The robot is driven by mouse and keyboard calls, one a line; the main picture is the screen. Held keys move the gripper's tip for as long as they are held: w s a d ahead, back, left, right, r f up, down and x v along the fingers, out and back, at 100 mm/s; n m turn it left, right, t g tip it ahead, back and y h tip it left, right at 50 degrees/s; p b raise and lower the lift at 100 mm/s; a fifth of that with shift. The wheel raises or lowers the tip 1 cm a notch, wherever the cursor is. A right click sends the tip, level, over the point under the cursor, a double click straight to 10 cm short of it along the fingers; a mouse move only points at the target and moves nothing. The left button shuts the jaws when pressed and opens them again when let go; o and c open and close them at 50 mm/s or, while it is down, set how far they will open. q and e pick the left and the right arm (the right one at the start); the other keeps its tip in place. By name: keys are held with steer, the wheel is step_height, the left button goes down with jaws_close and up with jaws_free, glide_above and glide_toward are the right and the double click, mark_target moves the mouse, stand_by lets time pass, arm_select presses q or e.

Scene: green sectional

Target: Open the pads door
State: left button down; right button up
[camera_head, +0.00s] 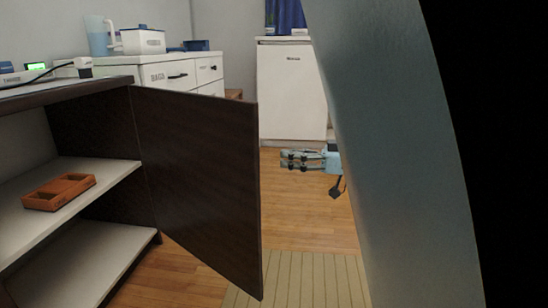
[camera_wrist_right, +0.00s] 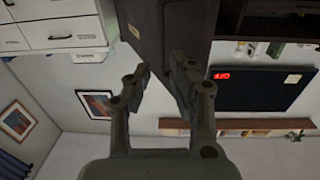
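A dark brown cabinet door (camera_head: 197,175) stands swung wide open, hinged at the right side of a dark cabinet (camera_head: 65,92). No label is readable on the side I see. My right gripper (camera_head: 284,159) is to the right of the door's free edge, its fingers pointing left. It looks apart from the door. In the right wrist view, the fingers (camera_wrist_right: 160,72) are spread with nothing held, and a dark panel (camera_wrist_right: 165,30), likely the door, lies beyond the fingertips. My left gripper is not in view.
The open cabinet shows pale shelves (camera_head: 110,172) and an orange-brown tray (camera_head: 58,191). A white drawer unit (camera_head: 205,75) and a white fridge-like cabinet (camera_head: 291,95) stand behind. Wooden floor (camera_head: 305,220) and a beige mat (camera_head: 305,280) lie right of the door.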

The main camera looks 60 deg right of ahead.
steer(key=shift+v, duration=1.2)
steer(key=shift+c, duration=0.3)
